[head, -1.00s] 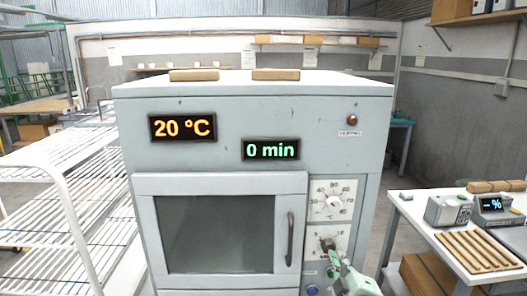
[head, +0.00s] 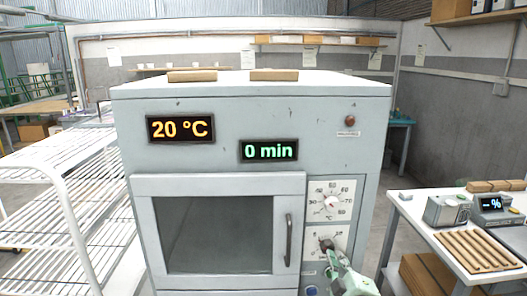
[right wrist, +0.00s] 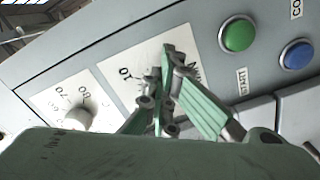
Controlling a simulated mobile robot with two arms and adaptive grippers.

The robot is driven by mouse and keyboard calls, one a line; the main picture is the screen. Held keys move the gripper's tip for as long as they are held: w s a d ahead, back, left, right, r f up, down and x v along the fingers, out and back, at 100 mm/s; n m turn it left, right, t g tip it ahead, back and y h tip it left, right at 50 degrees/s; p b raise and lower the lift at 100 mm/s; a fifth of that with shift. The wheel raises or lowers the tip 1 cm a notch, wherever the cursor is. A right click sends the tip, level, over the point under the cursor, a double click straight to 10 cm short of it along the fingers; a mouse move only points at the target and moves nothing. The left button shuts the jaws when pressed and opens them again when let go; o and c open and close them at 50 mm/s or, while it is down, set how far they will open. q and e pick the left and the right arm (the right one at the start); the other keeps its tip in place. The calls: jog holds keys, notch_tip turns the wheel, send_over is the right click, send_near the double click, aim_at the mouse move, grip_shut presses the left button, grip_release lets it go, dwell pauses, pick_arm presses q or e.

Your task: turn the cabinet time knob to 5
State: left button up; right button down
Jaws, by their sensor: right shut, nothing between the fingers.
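The grey cabinet (head: 225,105) stands in front of me. Its green display (head: 269,150) reads "0 min". The time dial plate (head: 315,236), with a 10 marked on it, sits low on the right panel and also shows in the right wrist view (right wrist: 118,88). My right gripper (head: 328,246) is at this plate, its fingertips over the dial's middle; in the right wrist view the fingertips (right wrist: 171,66) are close together. They hide the time knob, so I cannot tell its pointer or whether they touch it. My left gripper is not in view.
The white temperature knob (head: 333,202) is just above the time dial. An orange display (head: 181,128) reads 20 °C. A green button (right wrist: 238,35) and a blue button (right wrist: 297,54) are near my right gripper. The door handle (head: 288,240) stands left of the dials.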

jog(key=shift+w+a+r, duration=0.15)
jog(key=shift+a+r, duration=0.1)
jog(key=shift+a, duration=0.35)
jog(key=shift+b, duration=0.3)
jog(key=s, duration=0.2)
jog(key=s+f+p, duration=0.1)
jog(key=s+d+p, duration=0.1)
jog(key=s, duration=0.1)
jog(key=shift+s+f, duration=0.15)
jog(key=shift+s, duration=0.15)
dwell(0.3)
